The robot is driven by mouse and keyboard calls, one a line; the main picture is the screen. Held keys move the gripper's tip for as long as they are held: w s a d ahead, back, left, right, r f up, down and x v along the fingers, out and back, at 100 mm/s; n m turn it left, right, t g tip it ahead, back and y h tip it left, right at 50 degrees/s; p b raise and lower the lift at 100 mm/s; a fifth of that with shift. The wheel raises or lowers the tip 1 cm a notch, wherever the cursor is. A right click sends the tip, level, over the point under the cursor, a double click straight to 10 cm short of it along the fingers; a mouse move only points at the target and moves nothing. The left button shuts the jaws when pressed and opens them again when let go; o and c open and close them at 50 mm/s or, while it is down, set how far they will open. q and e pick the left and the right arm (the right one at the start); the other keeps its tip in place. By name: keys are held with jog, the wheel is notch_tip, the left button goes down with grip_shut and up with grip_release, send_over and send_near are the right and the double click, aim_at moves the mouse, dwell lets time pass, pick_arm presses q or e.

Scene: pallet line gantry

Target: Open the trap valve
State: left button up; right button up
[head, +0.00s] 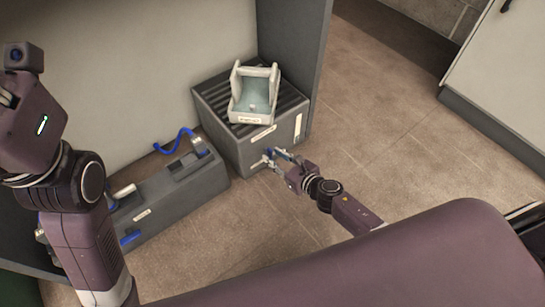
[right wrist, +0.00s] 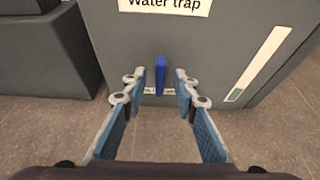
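The water trap is a grey box (head: 232,145) on the floor, and its front face fills much of the right wrist view (right wrist: 205,50). A blue valve handle (right wrist: 161,75) stands upright low on that face, under the "Water trap" label (right wrist: 165,4). My right gripper (right wrist: 160,85) is open, with one finger on each side of the handle and gaps visible on both sides. In the head view my right gripper (head: 272,158) is at the box's front, partly covering the handle. My left arm is at the left edge; its gripper fingers do not show.
A pale tray-like holder (head: 255,95) sits on the box's ribbed top. A long grey unit (head: 170,200) with a blue hose (head: 175,141) lies to the left. A wall panel (head: 295,40) stands behind. The tiled floor (head: 400,140) at right is clear.

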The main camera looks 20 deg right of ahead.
jog(key=shift+w+a+f, duration=0.2)
jog(key=shift+w+f, duration=0.05)
jog(key=shift+w, duration=0.35)
grip_shut()
